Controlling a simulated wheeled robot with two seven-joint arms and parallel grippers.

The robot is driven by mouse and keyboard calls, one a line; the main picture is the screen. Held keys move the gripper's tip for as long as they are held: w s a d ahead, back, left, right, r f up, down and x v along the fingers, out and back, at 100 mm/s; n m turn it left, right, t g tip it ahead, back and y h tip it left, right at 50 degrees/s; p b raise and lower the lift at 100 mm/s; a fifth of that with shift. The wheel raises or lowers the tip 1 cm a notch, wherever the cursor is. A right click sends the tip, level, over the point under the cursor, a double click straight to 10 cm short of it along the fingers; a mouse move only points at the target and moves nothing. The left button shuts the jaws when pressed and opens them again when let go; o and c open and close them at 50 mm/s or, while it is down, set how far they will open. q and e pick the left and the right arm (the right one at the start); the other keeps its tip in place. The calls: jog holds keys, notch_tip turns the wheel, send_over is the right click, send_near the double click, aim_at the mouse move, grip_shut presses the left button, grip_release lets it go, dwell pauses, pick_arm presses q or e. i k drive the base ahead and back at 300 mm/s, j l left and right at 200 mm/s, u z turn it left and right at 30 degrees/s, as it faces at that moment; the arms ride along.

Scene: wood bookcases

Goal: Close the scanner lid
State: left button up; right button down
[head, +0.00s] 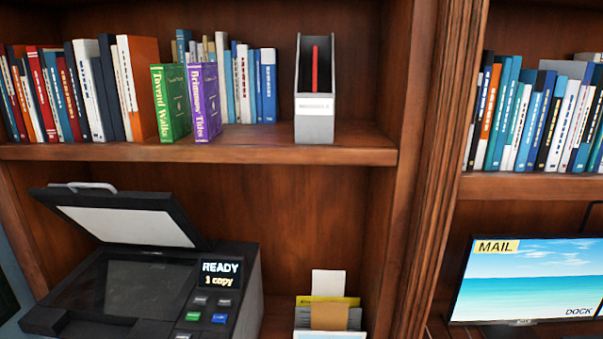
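The black scanner (215,312) stands in the lower left shelf bay. Its lid (125,222) is open, tilted up at the back left, with its white underside facing forward and a pale handle (84,186) on its top edge. The dark glass bed (145,289) is bare. The small screen (221,274) reads "READY 1 copy", above several buttons (206,309). Neither of my grippers is in view.
A shelf board (240,150) runs above the scanner and carries books, with a green book (171,103), a purple book (204,102) and a grey file holder (315,100). A paper holder (328,316) stands right of the scanner. A monitor (525,279) is at the far right.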

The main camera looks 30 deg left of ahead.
aim_at(130, 219)
jog(key=u, duration=2.1)
